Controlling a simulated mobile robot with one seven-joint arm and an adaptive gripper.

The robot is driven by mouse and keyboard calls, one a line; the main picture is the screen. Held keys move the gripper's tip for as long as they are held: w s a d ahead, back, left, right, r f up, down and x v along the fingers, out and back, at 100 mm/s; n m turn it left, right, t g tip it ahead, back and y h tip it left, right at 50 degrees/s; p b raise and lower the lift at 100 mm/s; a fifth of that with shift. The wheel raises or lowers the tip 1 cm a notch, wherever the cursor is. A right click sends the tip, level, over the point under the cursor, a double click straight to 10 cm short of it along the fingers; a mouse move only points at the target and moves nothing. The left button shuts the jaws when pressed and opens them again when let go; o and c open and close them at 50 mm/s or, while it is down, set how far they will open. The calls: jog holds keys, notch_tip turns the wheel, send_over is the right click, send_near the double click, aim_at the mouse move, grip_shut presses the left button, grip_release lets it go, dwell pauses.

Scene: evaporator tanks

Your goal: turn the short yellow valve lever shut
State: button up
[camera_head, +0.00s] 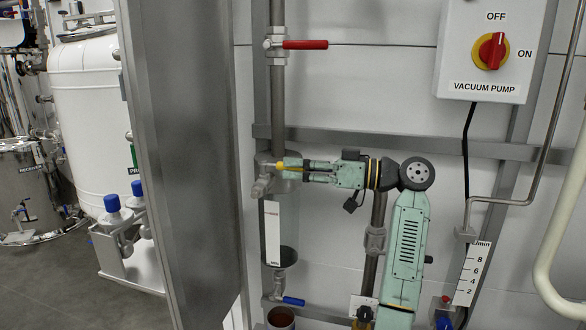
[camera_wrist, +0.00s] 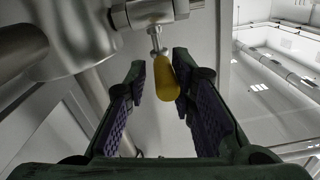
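The short yellow valve lever (camera_wrist: 167,78) hangs from a metal valve (camera_wrist: 148,14) at the top of the wrist view, tilted slightly. My gripper (camera_wrist: 160,85) is open, with one finger on each side of the lever. The right finger is very near the lever, and I cannot tell whether it touches; a gap shows on the left. In the head view my gripper (camera_head: 304,170) reaches leftward to the lever, which its fingers partly hide.
A red-handled valve (camera_head: 304,44) is on the pipe above, and a blue-handled valve (camera_head: 292,301) is below. A grey steel post (camera_head: 190,150) stands close on the left. The vacuum pump switch box (camera_head: 492,50) is at upper right. A horizontal rail (camera_head: 420,145) runs behind my arm.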

jog(key=v, duration=1.2)
jog(key=shift+s+f, duration=0.1)
jog(key=shift+f, duration=0.05)
